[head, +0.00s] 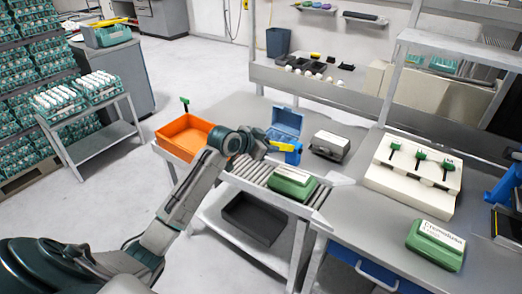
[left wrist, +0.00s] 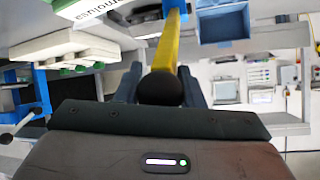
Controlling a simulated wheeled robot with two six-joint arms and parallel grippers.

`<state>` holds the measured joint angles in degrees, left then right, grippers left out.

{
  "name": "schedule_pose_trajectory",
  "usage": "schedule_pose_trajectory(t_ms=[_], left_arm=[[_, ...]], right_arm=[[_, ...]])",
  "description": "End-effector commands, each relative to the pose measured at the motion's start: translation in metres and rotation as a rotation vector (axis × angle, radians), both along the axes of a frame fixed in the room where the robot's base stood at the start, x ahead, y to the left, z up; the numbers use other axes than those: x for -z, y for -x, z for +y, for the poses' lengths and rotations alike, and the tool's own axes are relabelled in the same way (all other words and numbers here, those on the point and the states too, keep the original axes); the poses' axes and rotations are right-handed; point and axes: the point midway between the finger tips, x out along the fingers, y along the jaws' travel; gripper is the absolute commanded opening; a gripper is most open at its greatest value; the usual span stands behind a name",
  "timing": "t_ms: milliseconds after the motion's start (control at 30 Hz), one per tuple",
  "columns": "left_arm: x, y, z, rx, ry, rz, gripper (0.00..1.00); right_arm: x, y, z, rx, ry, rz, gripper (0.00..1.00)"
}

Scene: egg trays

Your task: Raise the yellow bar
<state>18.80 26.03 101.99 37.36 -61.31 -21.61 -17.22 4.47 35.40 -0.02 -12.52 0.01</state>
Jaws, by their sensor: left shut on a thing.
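The yellow bar (head: 283,147) shows as a short piece at the tip of my left gripper (head: 268,146), in front of the open blue box. In the left wrist view the yellow bar (left wrist: 166,45) runs away from the camera and ends in a black round knob (left wrist: 160,88). The knob sits between the two dark fingers of my left gripper (left wrist: 161,90), which is shut on the bar. My right gripper is not in view.
An orange bin (head: 184,135) stands left of the gripper. The blue box (head: 287,123) is close behind it, with a grey case (head: 329,145) to the right.

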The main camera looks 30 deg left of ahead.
Motion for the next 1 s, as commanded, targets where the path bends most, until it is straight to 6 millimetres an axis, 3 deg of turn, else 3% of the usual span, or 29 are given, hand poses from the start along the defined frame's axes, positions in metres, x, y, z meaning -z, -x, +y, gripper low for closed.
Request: schedule_pose_trajectory(t_ms=[33, 100, 400, 700, 1000], left_arm=[[-0.021, -0.012, -0.002, 0.002, 0.004, -0.011, 0.00], [-0.033, -0.025, -0.003, 0.003, 0.005, -0.014, 0.00], [-0.066, -0.074, -0.007, 0.003, 0.002, -0.015, 0.00], [-0.079, -0.106, -0.009, 0.002, -0.001, -0.012, 0.00], [-0.082, -0.118, -0.009, 0.001, -0.001, -0.010, 0.00]], right_arm=[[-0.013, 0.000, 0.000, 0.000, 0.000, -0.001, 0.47], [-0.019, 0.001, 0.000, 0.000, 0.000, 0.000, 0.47], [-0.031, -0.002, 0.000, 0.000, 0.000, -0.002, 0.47], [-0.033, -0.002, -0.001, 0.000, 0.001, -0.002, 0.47], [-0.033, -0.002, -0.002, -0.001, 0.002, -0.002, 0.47]])
